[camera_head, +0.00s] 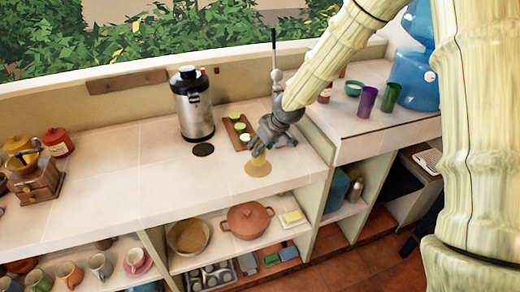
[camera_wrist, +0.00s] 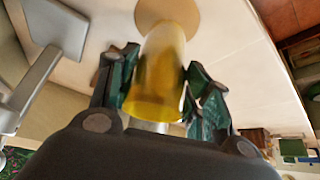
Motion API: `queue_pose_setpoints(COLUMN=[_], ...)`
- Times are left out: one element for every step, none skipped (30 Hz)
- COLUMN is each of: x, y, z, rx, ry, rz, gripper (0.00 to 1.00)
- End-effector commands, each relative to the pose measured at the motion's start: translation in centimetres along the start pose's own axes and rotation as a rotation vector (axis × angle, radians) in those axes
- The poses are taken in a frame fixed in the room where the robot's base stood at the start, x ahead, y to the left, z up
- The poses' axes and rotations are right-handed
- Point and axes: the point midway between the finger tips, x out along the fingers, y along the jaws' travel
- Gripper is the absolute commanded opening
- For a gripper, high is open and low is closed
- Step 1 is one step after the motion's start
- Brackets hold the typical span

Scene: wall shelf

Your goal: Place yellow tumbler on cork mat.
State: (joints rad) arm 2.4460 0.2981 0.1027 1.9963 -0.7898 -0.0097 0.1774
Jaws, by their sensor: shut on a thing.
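The yellow tumbler (camera_wrist: 160,75) is between the fingers of my gripper (camera_wrist: 160,90) in the wrist view. My gripper is shut on it. In the head view the tumbler (camera_head: 258,160) shows small and partly hidden below my gripper (camera_head: 264,143). The round tan cork mat (camera_head: 258,169) lies on the white counter, directly below the tumbler in the head view. In the wrist view the mat (camera_wrist: 165,12) shows beyond the tumbler's far end. I cannot tell whether the tumbler touches the mat.
A steel dispenser (camera_head: 194,105) stands behind left, with a dark round mat (camera_head: 203,150) before it. A board with green slices (camera_head: 239,131) lies behind my gripper. Purple and green tumblers (camera_head: 367,101) stand far right.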

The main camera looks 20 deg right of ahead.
Motion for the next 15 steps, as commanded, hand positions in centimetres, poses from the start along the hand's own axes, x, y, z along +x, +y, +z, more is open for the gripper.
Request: queue_pose_setpoints(x=[0.0, 0.1, 0.1, 0.2, 0.3, 0.4, 0.5, 0.7, 1.1, 1.4, 1.6, 2.0, 2.3, 2.5, 2.9], y=[0.1, 0.1, 0.1, 0.2, 0.3, 0.4, 0.5, 0.4, 0.4, 0.4, 0.4, 0.4, 0.4, 0.4, 0.4], z=[-0.1, -0.2, -0.3, -0.4, -0.5, -0.8, -1.0, -0.7, -0.4, -0.2, -0.1, 0.1, 0.3, 0.4, 0.6], rx=[0.000, 0.000, 0.001, 0.001, 0.001, 0.002, 0.002, 0.001, 0.001, 0.001, 0.001, 0.000, -0.001, -0.001, -0.001], ry=[0.001, 0.001, 0.001, 0.002, 0.002, 0.002, 0.002, 0.000, -0.003, -0.003, -0.002, -0.002, -0.002, -0.001, -0.001], rz=[0.000, 0.000, 0.000, 0.000, 0.000, 0.000, 0.000, 0.000, 0.000, 0.000, 0.000, 0.000, 0.000, 0.000, 0.001], gripper=[0.10, 0.10, 0.10, 0.10, 0.10, 0.10, 0.10, 0.10, 0.10, 0.10, 0.10, 0.10, 0.10, 0.10, 0.10])
